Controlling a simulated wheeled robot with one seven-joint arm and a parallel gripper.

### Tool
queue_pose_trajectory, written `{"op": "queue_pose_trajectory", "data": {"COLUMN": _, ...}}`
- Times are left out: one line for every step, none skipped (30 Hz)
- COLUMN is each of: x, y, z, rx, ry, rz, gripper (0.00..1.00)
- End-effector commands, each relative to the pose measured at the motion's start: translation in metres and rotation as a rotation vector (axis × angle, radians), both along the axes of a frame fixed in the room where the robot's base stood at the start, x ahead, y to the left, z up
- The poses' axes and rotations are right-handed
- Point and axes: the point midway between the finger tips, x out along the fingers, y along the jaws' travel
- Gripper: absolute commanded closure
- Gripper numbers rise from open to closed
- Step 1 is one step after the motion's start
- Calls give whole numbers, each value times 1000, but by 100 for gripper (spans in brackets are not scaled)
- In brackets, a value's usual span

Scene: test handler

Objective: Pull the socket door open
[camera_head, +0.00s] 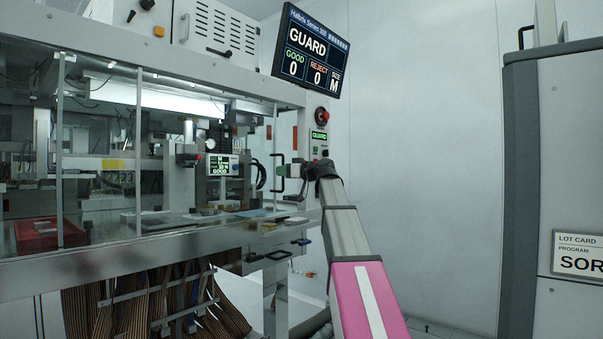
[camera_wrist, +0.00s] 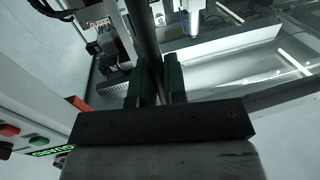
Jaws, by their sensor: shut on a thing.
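The socket door appears as a clear glass panel with a metal edge post (camera_head: 274,150) at the right end of the machine front. A black bar handle (camera_head: 277,186) is on that edge. My gripper (camera_head: 291,171) is at the handle, reached by my arm from the lower right. In the wrist view, the green fingers of my gripper (camera_wrist: 158,82) are closed on either side of the dark handle bar (camera_wrist: 145,35). The glass (camera_wrist: 270,75) spreads to the right there. I cannot tell how far the door stands from its frame.
A hanging screen (camera_head: 310,50) reads GUARD, with good 0 and reject 0. A red button (camera_head: 321,114) sits on the machine's right post. A red tray (camera_head: 36,232) lies inside at left. A grey cabinet (camera_head: 550,150) stands at right, with open room before the white wall.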

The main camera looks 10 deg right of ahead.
Motion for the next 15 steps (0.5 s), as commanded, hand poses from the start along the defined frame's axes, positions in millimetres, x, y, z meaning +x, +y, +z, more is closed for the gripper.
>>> {"op": "queue_pose_trajectory", "data": {"x": -15, "y": 18, "z": -1, "rx": 0, "ry": -1, "rz": 6, "gripper": 100}}
{"op": "queue_pose_trajectory", "data": {"x": -21, "y": 26, "z": -1, "rx": 1, "ry": -2, "rz": 5, "gripper": 100}}
{"op": "queue_pose_trajectory", "data": {"x": -29, "y": 38, "z": -1, "rx": -1, "ry": -3, "rz": 5, "gripper": 100}}
{"op": "queue_pose_trajectory", "data": {"x": -36, "y": 46, "z": -2, "rx": 0, "ry": -3, "rz": 5, "gripper": 100}}
{"op": "queue_pose_trajectory", "data": {"x": -42, "y": 54, "z": -2, "rx": 1, "ry": -2, "rz": 5, "gripper": 100}}
{"op": "queue_pose_trajectory", "data": {"x": -51, "y": 66, "z": -2, "rx": -1, "ry": -2, "rz": 5, "gripper": 100}}
{"op": "queue_pose_trajectory", "data": {"x": -58, "y": 74, "z": -2, "rx": 0, "ry": -3, "rz": 5, "gripper": 100}}
{"op": "queue_pose_trajectory", "data": {"x": -65, "y": 83, "z": -2, "rx": 1, "ry": -2, "rz": 5, "gripper": 100}}
{"op": "queue_pose_trajectory", "data": {"x": -74, "y": 94, "z": -2, "rx": 0, "ry": -3, "rz": 5, "gripper": 100}}
{"op": "queue_pose_trajectory", "data": {"x": -80, "y": 102, "z": -2, "rx": 0, "ry": -3, "rz": 6, "gripper": 100}}
{"op": "queue_pose_trajectory", "data": {"x": -87, "y": 111, "z": -2, "rx": 1, "ry": -2, "rz": 5, "gripper": 100}}
{"op": "queue_pose_trajectory", "data": {"x": -95, "y": 121, "z": -2, "rx": 0, "ry": -3, "rz": 6, "gripper": 100}}
{"op": "queue_pose_trajectory", "data": {"x": -101, "y": 130, "z": -2, "rx": 0, "ry": -3, "rz": 6, "gripper": 100}}
{"op": "queue_pose_trajectory", "data": {"x": -107, "y": 137, "z": -2, "rx": 1, "ry": -2, "rz": 5, "gripper": 100}}
{"op": "queue_pose_trajectory", "data": {"x": -115, "y": 147, "z": -1, "rx": 0, "ry": -3, "rz": 6, "gripper": 100}}
